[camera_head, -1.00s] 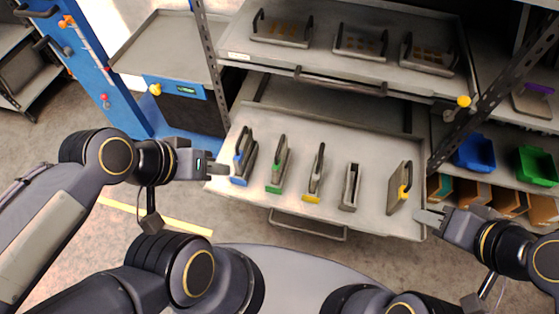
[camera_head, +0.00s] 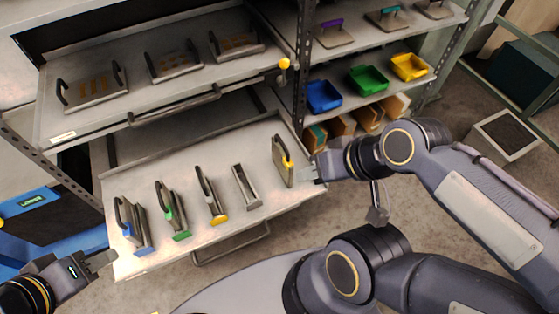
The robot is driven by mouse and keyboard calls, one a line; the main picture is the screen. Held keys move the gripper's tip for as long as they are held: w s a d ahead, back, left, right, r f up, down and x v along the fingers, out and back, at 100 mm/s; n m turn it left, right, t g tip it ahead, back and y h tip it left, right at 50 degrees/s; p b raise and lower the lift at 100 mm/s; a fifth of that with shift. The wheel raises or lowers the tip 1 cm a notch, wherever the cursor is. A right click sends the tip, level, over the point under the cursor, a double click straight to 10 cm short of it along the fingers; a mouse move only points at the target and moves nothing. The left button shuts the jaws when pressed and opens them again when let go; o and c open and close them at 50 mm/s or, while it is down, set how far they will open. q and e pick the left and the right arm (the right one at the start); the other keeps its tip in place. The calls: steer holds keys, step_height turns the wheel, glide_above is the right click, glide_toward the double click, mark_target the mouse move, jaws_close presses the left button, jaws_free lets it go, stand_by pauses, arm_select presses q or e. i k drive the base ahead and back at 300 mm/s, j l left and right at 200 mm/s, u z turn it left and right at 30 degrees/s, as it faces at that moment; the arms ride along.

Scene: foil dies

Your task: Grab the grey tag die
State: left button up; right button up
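On the pulled-out lower tray (camera_head: 215,232) stand a blue-marked die (camera_head: 134,224), a green-marked die (camera_head: 172,211) and a yellow-marked die (camera_head: 211,197). At the tray's right end stands a grey die with a yellow mark (camera_head: 282,162). My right gripper (camera_head: 308,174) is just right of this die, and contact is unclear. My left gripper (camera_head: 106,261) is off the tray's left front corner. The finger gaps are not clear.
The upper drawer (camera_head: 190,85) holds three flat dies with handles. On the right shelf lie purple-tagged (camera_head: 334,34) and teal-tagged (camera_head: 386,18) dies and another (camera_head: 434,8) with unclear tag colour. Blue (camera_head: 323,96), green (camera_head: 368,79) and yellow (camera_head: 409,67) bins stand below. A rack post (camera_head: 302,75) stands between.

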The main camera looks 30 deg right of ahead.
mark_target(208, 194)
steer(key=i+j, duration=0.1)
steer(key=j, duration=0.25)
steer(key=i+j+u, duration=0.1)
steer(key=j, duration=0.2)
steer(key=i+j, duration=0.1)
steer(key=j, duration=0.25)
steer(key=i+j+u, duration=0.1)
steer(key=j, duration=0.2)
